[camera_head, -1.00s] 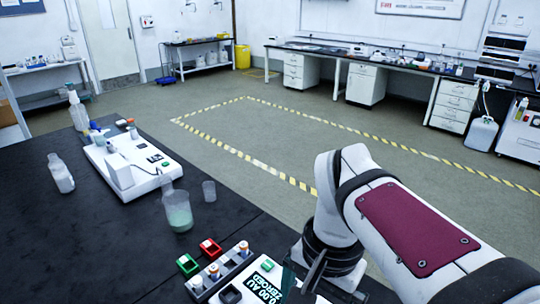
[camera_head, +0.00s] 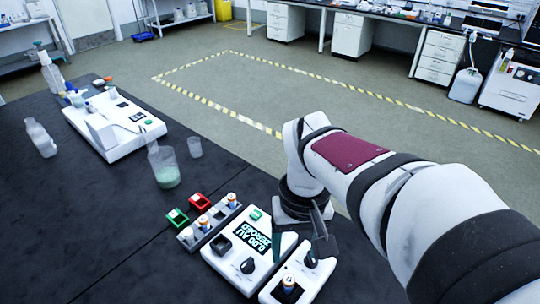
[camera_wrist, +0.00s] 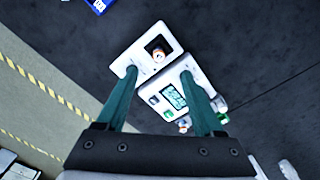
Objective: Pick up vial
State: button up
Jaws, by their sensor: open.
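A vial with an orange band and pale cap (camera_head: 289,283) stands in the dark well of a small white module (camera_head: 270,297) at the bottom of the head view. In the wrist view this vial (camera_wrist: 158,56) shows just beyond and between the fingertips. More similar vials (camera_head: 203,222) stand in a grey rack (camera_head: 216,214) to the left. My gripper (camera_head: 299,256) is open and empty, pointing down above the white instruments. In the wrist view its two teal fingers (camera_wrist: 159,74) are spread apart, with no vial between them.
A white instrument with a "0.00 AU ZEROED" display (camera_head: 233,267) adjoins the module.

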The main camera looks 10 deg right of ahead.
aim_at(289, 279)
jog(key=f, duration=0.5)
jog(key=w+f, duration=0.1)
jog(key=f, duration=0.4)
jog(key=w+f, duration=0.1)
jog(key=f, duration=0.5)
jog(key=shift+a, duration=0.1)
jog(key=shift+r, duration=0.1)
grip_shut()
